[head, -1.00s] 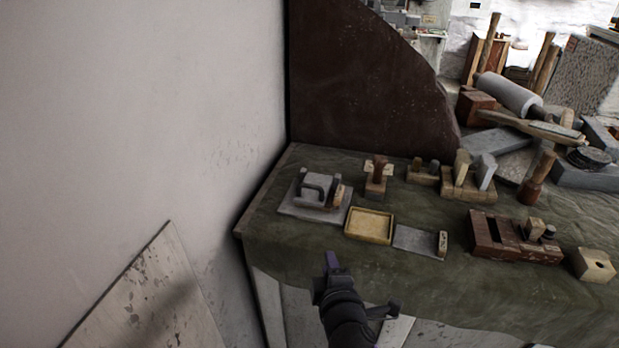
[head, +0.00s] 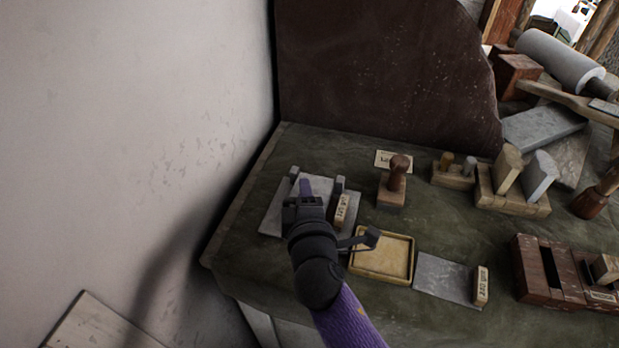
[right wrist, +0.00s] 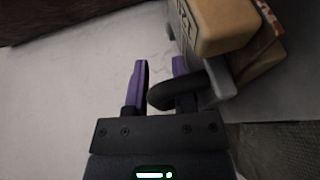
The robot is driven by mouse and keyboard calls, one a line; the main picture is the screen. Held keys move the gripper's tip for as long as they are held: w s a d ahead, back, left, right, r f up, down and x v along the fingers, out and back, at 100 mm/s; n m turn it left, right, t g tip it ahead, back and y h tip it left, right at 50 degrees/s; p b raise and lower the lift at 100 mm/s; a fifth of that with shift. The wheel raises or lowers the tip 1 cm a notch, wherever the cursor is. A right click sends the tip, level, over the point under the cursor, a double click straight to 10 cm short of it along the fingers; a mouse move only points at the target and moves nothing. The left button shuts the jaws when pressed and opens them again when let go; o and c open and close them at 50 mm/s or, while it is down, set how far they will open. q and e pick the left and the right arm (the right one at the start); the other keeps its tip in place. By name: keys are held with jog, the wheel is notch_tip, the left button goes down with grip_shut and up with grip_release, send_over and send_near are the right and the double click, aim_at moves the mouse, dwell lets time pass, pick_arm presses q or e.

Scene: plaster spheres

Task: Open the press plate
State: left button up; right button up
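The press plate (head: 268,218) is a grey slab at the left of the green-covered table, with a grey block on top and a small wooden label block (head: 342,211) at its right. My right gripper (head: 305,190) is over it and hides much of its middle and handle. In the right wrist view, the two purple fingers (right wrist: 160,80) stand apart with a gap between their tips. A dark curved handle (right wrist: 178,94) reaches across the right finger toward the left one. I cannot tell whether it touches both. My left gripper is not in view.
A yellow tray (head: 381,276) lies close to my right wrist. A wooden stamp (head: 397,180), a flat grey plate (head: 443,278) and a reddish wooden block (head: 545,268) stand further right. A plain wall (head: 130,120) borders the left, and a dark slab (head: 385,75) stands behind.

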jog(key=shift+w, duration=0.1)
jog(key=shift+r, duration=0.1)
grip_shut()
dwell(1.3)
